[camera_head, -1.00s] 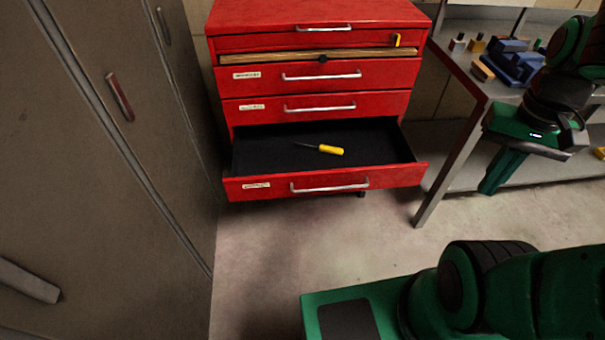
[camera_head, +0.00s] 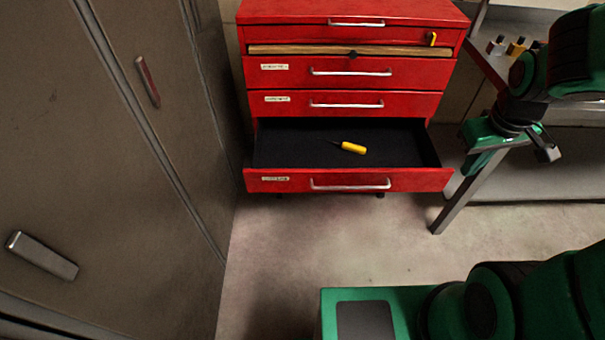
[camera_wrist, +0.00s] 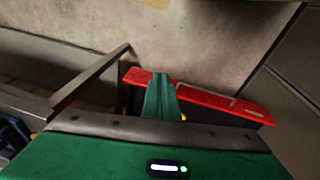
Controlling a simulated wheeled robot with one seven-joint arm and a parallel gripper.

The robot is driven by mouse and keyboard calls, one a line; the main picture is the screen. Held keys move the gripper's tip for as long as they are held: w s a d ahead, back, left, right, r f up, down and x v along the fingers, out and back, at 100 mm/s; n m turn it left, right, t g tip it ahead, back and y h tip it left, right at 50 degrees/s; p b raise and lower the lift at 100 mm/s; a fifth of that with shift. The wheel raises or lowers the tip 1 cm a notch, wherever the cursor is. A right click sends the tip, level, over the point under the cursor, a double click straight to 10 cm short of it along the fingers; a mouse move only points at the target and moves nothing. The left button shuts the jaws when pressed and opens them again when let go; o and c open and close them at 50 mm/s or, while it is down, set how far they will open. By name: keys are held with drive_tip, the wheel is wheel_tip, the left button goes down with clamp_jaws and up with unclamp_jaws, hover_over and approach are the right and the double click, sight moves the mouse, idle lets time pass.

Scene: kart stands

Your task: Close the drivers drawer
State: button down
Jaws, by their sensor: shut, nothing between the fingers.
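The drivers drawer (camera_head: 425,180) is the lowest drawer of the red tool cabinet and stands pulled well out. A screwdriver with a yellow handle (camera_head: 353,148) lies on its dark floor. The drawer front has a silver bar handle (camera_head: 350,184) and a small label too blurred to read. My gripper (camera_head: 470,168) is shut and empty, just right of the open drawer in the head view. In the wrist view its green fingers (camera_wrist: 160,80) point toward the red drawer front (camera_wrist: 225,103) and overlap the drawer in the picture. I cannot tell whether they touch it.
The red cabinet (camera_head: 350,12) has its upper drawers closed, apart from a wooden-edged layer (camera_head: 290,50) near the top. A workbench leg (camera_head: 460,197) stands close right of the drawer. Grey lockers (camera_head: 100,120) line the left. The floor (camera_head: 290,240) before the drawer is clear.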

drive_tip(key=w+a+f+n+t, duration=0.1)
drive_tip(key=w+a+f+n, duration=0.35)
drive_tip(key=w+a, duration=0.2)
drive_tip(key=n+t+y, duration=0.3)
drive_tip(key=n+y, duration=0.3)
drive_tip(key=n, duration=0.5)
approach(296, 176)
drive_tip(key=shift+s+a+f, duration=0.85)
drive_tip(key=shift+s+f, duration=0.2)
drive_tip(key=shift+f, duration=0.55)
drive_tip(key=shift+w+a+f, duration=0.1)
drive_tip(key=shift+w, duration=0.95)
drive_tip(key=shift+w+a+f, duration=0.1)
drive_tip(key=shift+w, duration=1)
drive_tip(key=shift+w, duration=0.15)
